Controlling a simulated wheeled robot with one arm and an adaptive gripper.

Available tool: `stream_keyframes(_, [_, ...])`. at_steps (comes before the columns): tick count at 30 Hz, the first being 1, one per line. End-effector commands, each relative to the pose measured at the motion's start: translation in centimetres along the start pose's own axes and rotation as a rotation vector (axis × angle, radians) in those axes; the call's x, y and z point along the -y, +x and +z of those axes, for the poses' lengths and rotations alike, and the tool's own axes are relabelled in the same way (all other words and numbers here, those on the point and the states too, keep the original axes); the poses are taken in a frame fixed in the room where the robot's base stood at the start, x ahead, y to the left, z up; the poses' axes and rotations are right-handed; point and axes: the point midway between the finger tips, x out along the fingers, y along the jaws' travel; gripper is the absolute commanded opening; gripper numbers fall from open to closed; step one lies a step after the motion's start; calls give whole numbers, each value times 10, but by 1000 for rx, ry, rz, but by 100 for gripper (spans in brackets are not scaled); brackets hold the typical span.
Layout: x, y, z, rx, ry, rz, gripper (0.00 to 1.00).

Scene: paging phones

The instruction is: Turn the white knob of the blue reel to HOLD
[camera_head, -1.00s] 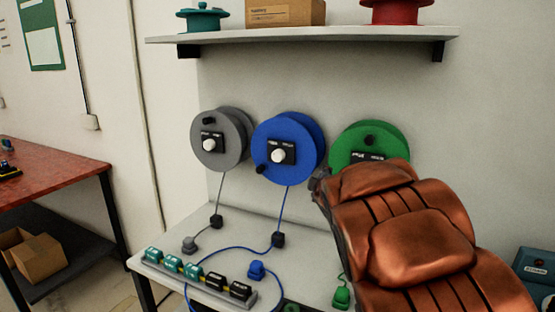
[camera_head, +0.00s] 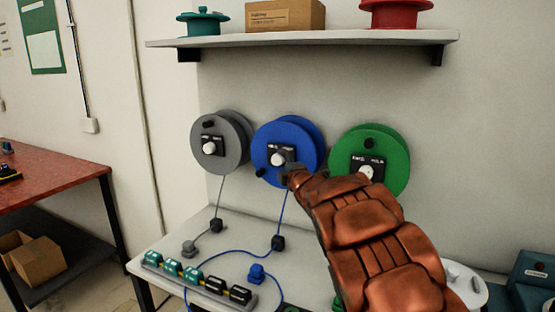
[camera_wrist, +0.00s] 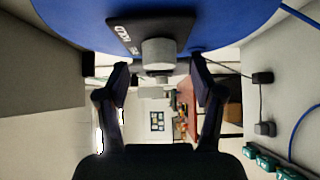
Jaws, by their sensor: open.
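The blue reel (camera_head: 295,137) is mounted upright on the wall between a grey reel and a green reel. Its white knob (camera_head: 278,159) sits on a black label plate (camera_head: 290,152); the lettering is too small to read surely. In the wrist view the knob (camera_wrist: 158,53) sticks out from the black plate (camera_wrist: 128,34), on the blue reel (camera_wrist: 225,20). My gripper (camera_wrist: 160,78) is open and empty, one finger on each side of the knob's line, with gaps visible on both sides. In the head view my gripper (camera_head: 293,176) is just below and right of the knob.
The grey reel (camera_head: 233,134) and the green reel (camera_head: 390,150) flank the blue one, each with a white knob. A shelf (camera_head: 330,36) runs above. Below, a bench (camera_head: 225,250) holds a blue cable, plugs and a row of labelled blocks (camera_head: 195,276).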

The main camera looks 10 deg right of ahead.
Motion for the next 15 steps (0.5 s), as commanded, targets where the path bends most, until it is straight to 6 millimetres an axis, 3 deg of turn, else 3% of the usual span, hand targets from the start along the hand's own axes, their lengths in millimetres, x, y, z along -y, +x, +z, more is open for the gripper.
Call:
stream_keyframes(9, [-1, 33, 0, -1, 1, 1, 67])
stream_keyframes(15, [-1, 44, 0, 1, 1, 0, 67])
